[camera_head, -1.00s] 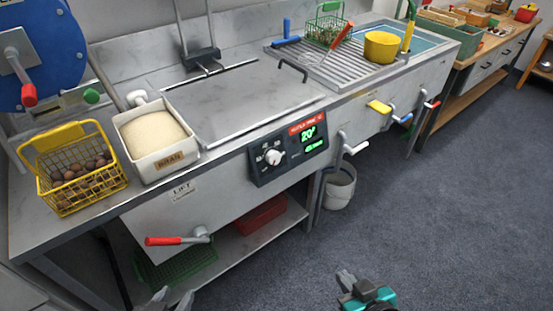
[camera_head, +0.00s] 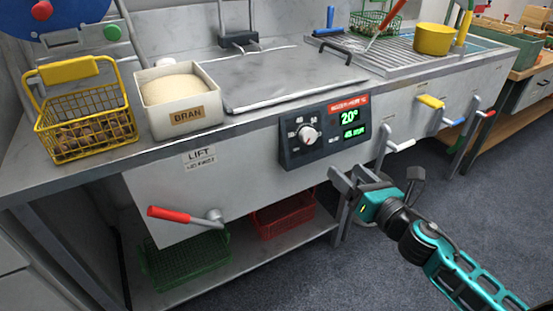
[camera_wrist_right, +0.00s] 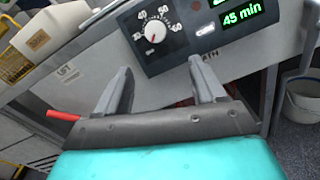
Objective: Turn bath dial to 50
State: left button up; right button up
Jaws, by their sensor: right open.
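The bath dial (camera_head: 308,134) is a round white knob on a dark control panel (camera_head: 292,158) on the front of the steel bath. It also shows in the right wrist view (camera_wrist_right: 155,31), above and between the fingers. The green display (camera_head: 349,117) beside it reads 20°, with a second line below it that reads 45 min in the wrist view (camera_wrist_right: 243,14). My right gripper (camera_head: 348,179) is open and empty, below and right of the dial and apart from it. My left gripper is out of view.
A red-handled lift lever (camera_head: 172,214) sticks out at the lower left. A white-handled tap (camera_head: 398,145) is right of the panel. A yellow wire basket (camera_head: 84,105) and a bran box (camera_head: 216,102) stand on the counter. Open floor lies in front.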

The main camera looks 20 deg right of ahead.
aim_at(311, 139)
jog(key=shift+n, duration=0.8)
jog(key=w, duration=0.9)
jog(key=w+a, duration=0.1)
jog(key=w, duration=0.3)
jog(key=shift+w+r, duration=0.15)
jog(key=shift+w, duration=0.2)
jog(key=c, duration=1.1)
